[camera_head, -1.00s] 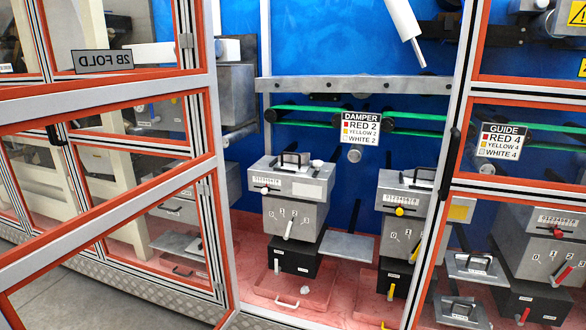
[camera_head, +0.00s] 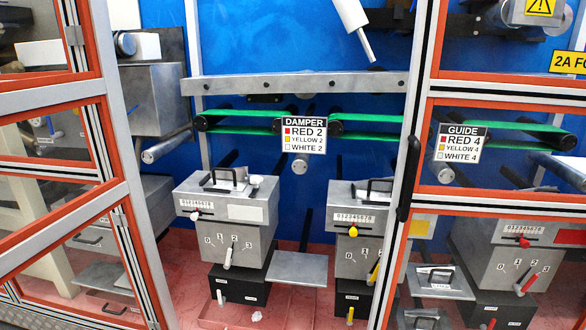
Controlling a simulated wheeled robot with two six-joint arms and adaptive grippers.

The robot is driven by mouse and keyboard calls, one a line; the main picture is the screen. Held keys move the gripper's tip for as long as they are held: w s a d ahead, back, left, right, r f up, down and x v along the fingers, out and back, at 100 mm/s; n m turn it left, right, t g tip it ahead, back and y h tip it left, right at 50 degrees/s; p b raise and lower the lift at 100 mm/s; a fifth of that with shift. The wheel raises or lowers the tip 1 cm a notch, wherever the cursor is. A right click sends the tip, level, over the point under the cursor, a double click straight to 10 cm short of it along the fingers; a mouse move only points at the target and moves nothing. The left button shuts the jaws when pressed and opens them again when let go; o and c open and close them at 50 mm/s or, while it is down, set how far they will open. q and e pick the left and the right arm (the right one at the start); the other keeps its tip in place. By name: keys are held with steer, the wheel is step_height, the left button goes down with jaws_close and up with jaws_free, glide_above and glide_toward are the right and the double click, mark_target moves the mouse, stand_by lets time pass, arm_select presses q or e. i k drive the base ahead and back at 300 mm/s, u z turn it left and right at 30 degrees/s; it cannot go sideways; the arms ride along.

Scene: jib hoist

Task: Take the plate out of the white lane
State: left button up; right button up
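The white lane is the left grey unit (camera_head: 226,225) behind the open front, marked by a white knob (camera_head: 194,216) and a white lever (camera_head: 228,256) at its 0–3 scale. A plate-like piece with a black handle (camera_head: 222,180) sits on top of this unit; how far it is seated is not clear. A bare flat grey plate (camera_head: 299,267) juts out between this unit and the yellow-knobbed unit (camera_head: 356,235) to its right. Neither of my grippers is in view.
A DAMPER sign (camera_head: 304,135) hangs above, reading red 2, yellow 2, white 2. An orange-edged door (camera_head: 60,190) stands at the left. A framed panel with a GUIDE sign (camera_head: 461,142) covers the red-knobbed unit (camera_head: 510,250) at right. A small white piece (camera_head: 257,316) lies on the red floor.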

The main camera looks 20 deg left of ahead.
mark_target(227, 174)
steer(key=u, duration=0.05)
steer(key=i, duration=1.2)
steer(key=u, duration=0.65)
